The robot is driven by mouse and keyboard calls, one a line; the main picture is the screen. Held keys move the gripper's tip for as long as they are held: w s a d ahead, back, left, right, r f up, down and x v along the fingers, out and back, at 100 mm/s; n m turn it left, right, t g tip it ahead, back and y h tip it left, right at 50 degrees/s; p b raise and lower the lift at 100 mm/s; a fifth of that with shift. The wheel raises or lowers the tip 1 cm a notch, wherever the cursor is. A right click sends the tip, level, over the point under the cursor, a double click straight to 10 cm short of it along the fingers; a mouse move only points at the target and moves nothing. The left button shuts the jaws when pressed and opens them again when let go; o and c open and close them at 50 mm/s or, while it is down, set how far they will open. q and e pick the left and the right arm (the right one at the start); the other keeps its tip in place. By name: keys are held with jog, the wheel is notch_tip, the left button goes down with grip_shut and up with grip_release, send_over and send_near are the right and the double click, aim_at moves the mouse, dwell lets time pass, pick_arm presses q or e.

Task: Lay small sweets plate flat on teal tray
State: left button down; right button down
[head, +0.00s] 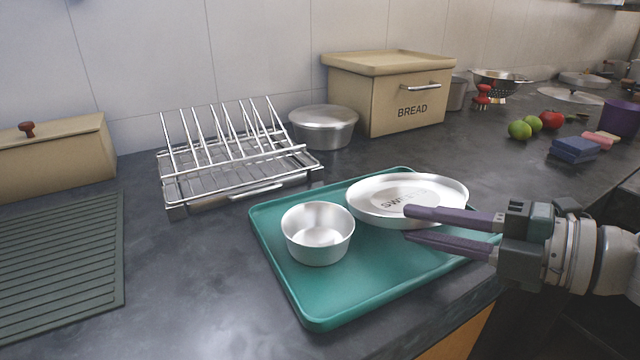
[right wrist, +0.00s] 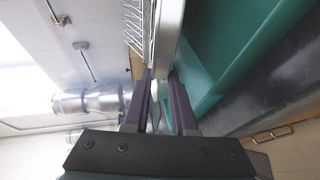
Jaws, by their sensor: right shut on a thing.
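The small sweets plate (head: 368,192) is a shallow, pale round dish with grey lettering on its inside, partly covered by a finger. It is upright-side up over the back right part of the teal tray (head: 305,310). I cannot tell whether its base touches the tray. My right gripper (head: 406,223) comes in from the right, shut on the plate's near rim, one finger over the inside and one outside. In the right wrist view the plate (right wrist: 169,32) shows edge-on beyond the fingers (right wrist: 163,95). My left gripper is not in view.
A steel bowl (head: 318,245) stands on the tray, left of the plate. A wire dish rack (head: 235,165), a lidded pot (head: 323,126) and a bread box (head: 400,95) stand behind. The tray's front right part is bare.

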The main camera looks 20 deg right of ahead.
jog(key=c, duration=0.7)
grip_release()
jog(key=shift+o, duration=0.2)
